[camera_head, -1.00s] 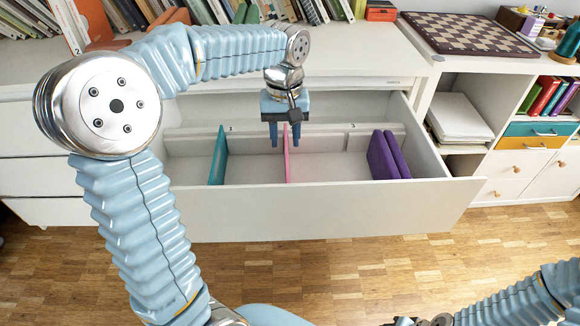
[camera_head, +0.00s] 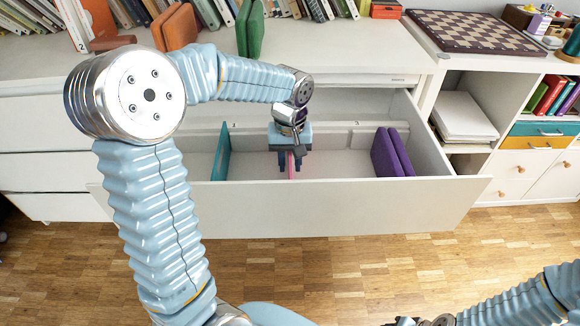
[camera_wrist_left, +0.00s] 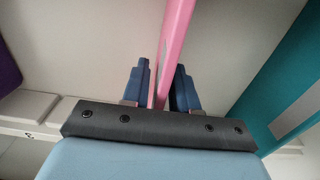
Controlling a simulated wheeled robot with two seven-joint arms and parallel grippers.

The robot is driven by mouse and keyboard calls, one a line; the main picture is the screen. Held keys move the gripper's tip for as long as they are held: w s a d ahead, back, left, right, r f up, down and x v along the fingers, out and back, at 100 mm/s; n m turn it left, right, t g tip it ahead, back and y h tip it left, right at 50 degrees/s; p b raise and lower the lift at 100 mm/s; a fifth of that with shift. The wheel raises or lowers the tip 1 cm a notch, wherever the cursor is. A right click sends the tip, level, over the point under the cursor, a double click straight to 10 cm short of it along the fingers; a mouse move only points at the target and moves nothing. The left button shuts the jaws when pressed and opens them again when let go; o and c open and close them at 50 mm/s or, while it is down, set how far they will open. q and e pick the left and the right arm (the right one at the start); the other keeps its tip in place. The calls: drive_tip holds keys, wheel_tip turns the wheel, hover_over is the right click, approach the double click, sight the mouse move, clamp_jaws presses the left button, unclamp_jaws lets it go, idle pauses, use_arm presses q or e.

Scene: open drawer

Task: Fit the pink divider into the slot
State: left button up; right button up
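The pink divider (camera_head: 291,166) is upright inside the open drawer, about mid-width. My left gripper (camera_head: 290,168) points down over it, with a finger on each side. In the left wrist view the pink divider (camera_wrist_left: 176,38) runs between the blue fingers (camera_wrist_left: 163,88), which sit close against both its faces, so the gripper looks shut on it. Its lower edge is hidden, so I cannot tell whether it sits in the slot.
The white drawer (camera_head: 300,208) stands open. A teal divider (camera_head: 221,152) stands left of the pink one, and two purple dividers (camera_head: 392,153) stand near the right wall. Small number labels mark the back ledge. Space between pink and purple is free.

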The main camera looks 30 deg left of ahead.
use_arm(q)
clamp_jaws()
drive_tip(key=shift+r, duration=0.1)
